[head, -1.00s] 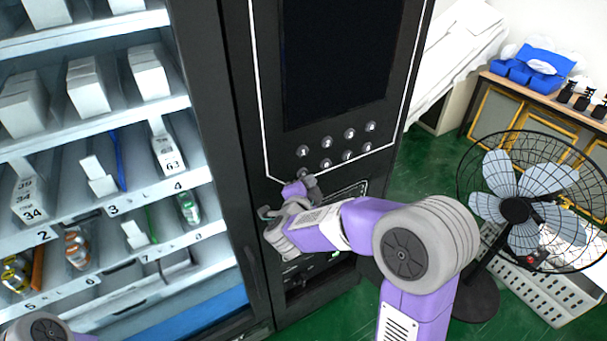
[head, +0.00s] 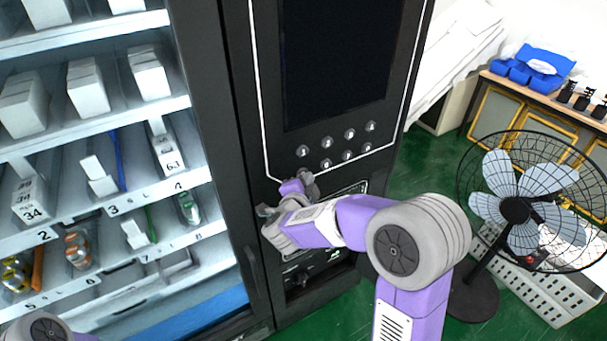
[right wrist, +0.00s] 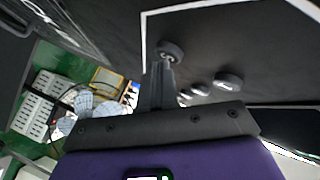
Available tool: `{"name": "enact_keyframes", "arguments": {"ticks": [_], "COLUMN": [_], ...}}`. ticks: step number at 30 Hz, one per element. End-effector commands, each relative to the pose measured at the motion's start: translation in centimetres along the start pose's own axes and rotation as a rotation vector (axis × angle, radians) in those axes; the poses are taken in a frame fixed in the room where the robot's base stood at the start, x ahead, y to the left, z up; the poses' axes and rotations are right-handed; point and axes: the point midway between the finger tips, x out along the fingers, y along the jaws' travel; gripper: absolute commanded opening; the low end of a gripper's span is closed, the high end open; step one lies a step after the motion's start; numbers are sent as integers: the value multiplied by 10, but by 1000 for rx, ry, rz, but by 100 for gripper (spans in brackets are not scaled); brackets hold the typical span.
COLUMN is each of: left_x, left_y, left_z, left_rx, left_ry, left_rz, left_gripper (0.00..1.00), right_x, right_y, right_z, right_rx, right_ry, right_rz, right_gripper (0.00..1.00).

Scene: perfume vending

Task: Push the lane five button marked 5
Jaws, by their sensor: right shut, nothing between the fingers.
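The black vending machine panel carries two rows of round metal buttons. The lane five button, at the left end of the lower row, is mostly hidden by my fingers in the head view. In the right wrist view a round button (right wrist: 171,49) shows right at the fingertips; its mark is not readable. My right gripper (head: 305,182) is shut and empty, its tips at the lower left of the button rows. It also shows in the right wrist view (right wrist: 166,66). I cannot tell whether the tips touch the button. My left gripper is out of view.
The upper-row button (head: 303,151) above my fingertips and the lower-row button (head: 326,164) to their right are close by. A dark screen (head: 335,65) is above. Stocked shelves (head: 110,215) stand left; a fan (head: 516,210) stands right.

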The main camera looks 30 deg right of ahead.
Motion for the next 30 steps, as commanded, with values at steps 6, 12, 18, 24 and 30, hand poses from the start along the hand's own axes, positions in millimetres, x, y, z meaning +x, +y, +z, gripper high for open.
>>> {"name": "enact_keyframes", "arguments": {"ticks": [6,12,18,24,30], "left_x": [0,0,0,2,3], "left_y": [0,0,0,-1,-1], "left_z": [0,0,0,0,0], "left_rx": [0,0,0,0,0], "left_ry": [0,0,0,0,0], "left_rz": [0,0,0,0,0], "left_gripper": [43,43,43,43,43], "right_x": [2,2,1,-6,-10], "right_y": [-2,-2,-1,4,7], "right_z": [1,1,0,-4,-7], "right_rx": [1,1,1,1,0], "right_ry": [1,0,0,-1,0], "right_rz": [0,-1,-1,-1,-1], "right_gripper": [0,0,0,0,0]}}
